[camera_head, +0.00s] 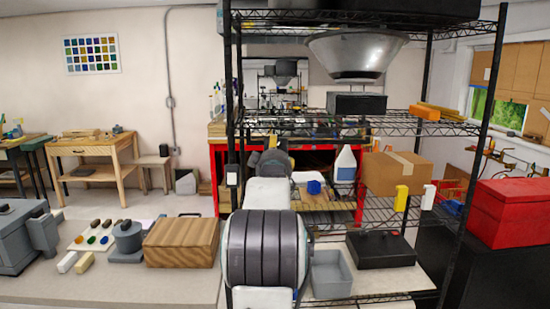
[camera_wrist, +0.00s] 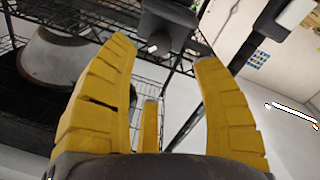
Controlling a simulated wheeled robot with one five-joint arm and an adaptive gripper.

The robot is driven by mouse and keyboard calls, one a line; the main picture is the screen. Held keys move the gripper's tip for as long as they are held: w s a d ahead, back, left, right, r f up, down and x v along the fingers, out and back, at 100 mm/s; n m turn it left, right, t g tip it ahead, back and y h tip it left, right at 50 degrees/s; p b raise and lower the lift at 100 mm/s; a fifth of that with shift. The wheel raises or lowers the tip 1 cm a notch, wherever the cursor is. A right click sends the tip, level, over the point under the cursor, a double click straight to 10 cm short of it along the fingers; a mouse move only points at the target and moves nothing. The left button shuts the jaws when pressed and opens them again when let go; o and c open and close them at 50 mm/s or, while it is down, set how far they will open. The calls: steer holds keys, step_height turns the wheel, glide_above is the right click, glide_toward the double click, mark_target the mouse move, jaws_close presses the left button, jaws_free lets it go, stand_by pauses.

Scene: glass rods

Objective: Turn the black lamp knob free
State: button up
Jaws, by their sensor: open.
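I cannot pick out a black lamp knob with certainty. In the wrist view a dark boxy fitting (camera_wrist: 168,24) sits by a rack post at the top, with a small pale round piece (camera_wrist: 153,47) on its lower edge. My gripper (camera_wrist: 161,52) has its yellow fingers spread apart, with nothing between them. The fitting lies beyond the fingertips, seen through the gap, and looks apart from them. In the head view my arm reaches forward toward the rack. Its far end hides most of my gripper, with only a little yellow (camera_head: 285,143) showing.
A black wire rack (camera_head: 395,116) stands in front, bearing a metal bowl-shaped hood (camera_head: 358,55), a cardboard box (camera_head: 395,174) and a black box (camera_head: 380,249). A wooden box (camera_head: 181,242) stands on the bench at left. A red case (camera_head: 508,213) is at right.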

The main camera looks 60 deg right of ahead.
steer(key=shift+v, duration=1)
